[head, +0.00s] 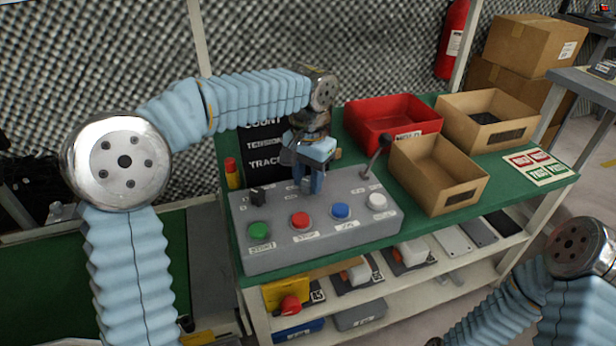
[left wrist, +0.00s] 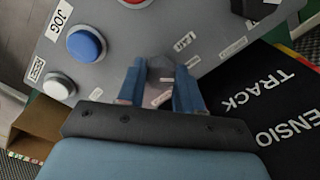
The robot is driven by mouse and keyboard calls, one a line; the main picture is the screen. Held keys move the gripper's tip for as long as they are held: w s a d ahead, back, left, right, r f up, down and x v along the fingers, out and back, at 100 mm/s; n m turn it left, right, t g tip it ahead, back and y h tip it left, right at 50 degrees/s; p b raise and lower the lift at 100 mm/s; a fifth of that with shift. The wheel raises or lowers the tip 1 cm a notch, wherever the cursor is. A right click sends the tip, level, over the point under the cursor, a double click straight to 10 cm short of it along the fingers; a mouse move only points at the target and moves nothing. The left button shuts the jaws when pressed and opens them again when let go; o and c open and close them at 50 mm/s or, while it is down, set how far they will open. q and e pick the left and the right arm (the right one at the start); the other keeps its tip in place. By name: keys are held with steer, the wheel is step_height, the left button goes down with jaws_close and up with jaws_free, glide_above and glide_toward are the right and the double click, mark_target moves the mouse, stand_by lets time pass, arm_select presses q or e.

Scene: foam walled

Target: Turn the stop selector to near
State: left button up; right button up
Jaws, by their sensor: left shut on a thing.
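The grey control panel (head: 325,235) lies on the green bench top. My left gripper (head: 311,188) points down at the back middle of the panel. In the left wrist view its two blue fingers (left wrist: 160,88) are shut around a small grey selector knob (left wrist: 161,72), with a finger on each side. Small white labels surround this knob, but I cannot read them clearly. In the head view the gripper hides the knob. A separate black knob (head: 258,194) stands on the panel's left. My right gripper is out of view.
Green (head: 259,230), red (head: 300,220), blue (head: 341,211) and white (head: 377,201) buttons line the panel front. A black-knobbed lever (head: 376,158) rises at its back right. A red bin (head: 392,118) and cardboard bins (head: 440,176) stand to the right; a black sign (head: 262,150) stands behind.

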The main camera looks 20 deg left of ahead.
arm_select(q)
steer(key=shift+w, duration=0.1)
steer(key=o, duration=1)
steer(key=shift+o, duration=0.2)
steer(key=shift+r, duration=0.15)
step_height(320, 180, up, 14)
steer(key=p, duration=0.2)
steer(key=shift+d+f, duration=0.2)
